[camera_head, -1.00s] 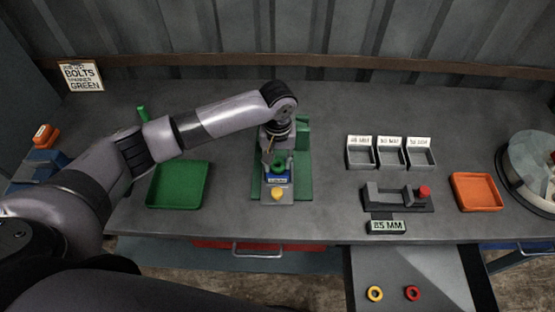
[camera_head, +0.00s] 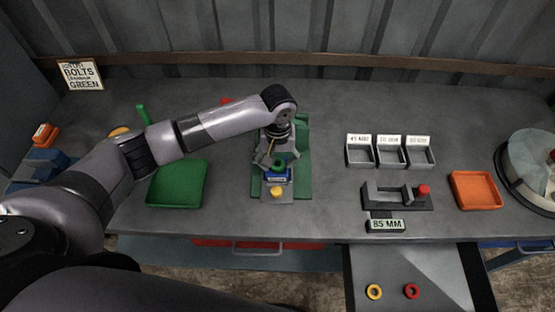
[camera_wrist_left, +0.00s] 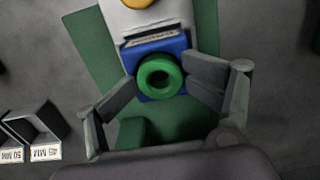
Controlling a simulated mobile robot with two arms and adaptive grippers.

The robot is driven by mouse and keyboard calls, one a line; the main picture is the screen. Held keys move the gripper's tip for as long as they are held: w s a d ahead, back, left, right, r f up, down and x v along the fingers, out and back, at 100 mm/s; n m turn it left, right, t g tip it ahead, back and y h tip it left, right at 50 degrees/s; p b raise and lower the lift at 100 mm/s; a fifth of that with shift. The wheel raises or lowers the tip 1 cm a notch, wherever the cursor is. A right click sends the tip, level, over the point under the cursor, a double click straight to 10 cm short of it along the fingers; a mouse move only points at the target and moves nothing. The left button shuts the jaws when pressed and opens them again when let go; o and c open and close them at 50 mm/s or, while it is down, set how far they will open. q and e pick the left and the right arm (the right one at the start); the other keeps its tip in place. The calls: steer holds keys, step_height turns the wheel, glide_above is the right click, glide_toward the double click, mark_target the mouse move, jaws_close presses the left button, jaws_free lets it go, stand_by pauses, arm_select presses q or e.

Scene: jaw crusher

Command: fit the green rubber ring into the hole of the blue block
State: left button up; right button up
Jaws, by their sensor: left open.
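The green rubber ring (camera_wrist_left: 146,78) lies at the blue block (camera_wrist_left: 165,46), over its hole, in the left wrist view. I cannot tell how deep it sits. In the head view the ring (camera_head: 279,164) shows on top of the blue block (camera_head: 277,179), at the green fixture's near end. My left gripper (camera_wrist_left: 160,72) is open, with one finger on each side of the ring; the left finger is apart from it, and the right finger is close beside it. In the head view the left gripper (camera_head: 277,158) points down over the block. My right gripper is not in view.
A green tray (camera_head: 178,185) stands left of the green fixture (camera_head: 303,182). Small labelled grey bins (camera_head: 389,155), a grey gauge with a red knob (camera_head: 423,190) and an orange tray (camera_head: 475,190) stand to the right. Bare bench lies between the fixture and the bins.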

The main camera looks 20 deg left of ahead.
mark_target(277, 163)
arm_select(q)
steer(key=shift+s+f, duration=0.1)
steer(key=shift+s, duration=0.1)
step_height(277, 163, up, 14)
steer(key=b, duration=0.2)
steer(key=shift+w+f+b, duration=0.2)
steer(key=shift+b, duration=0.1)
steer(key=shift+f, duration=0.1)
stand_by(0.5)
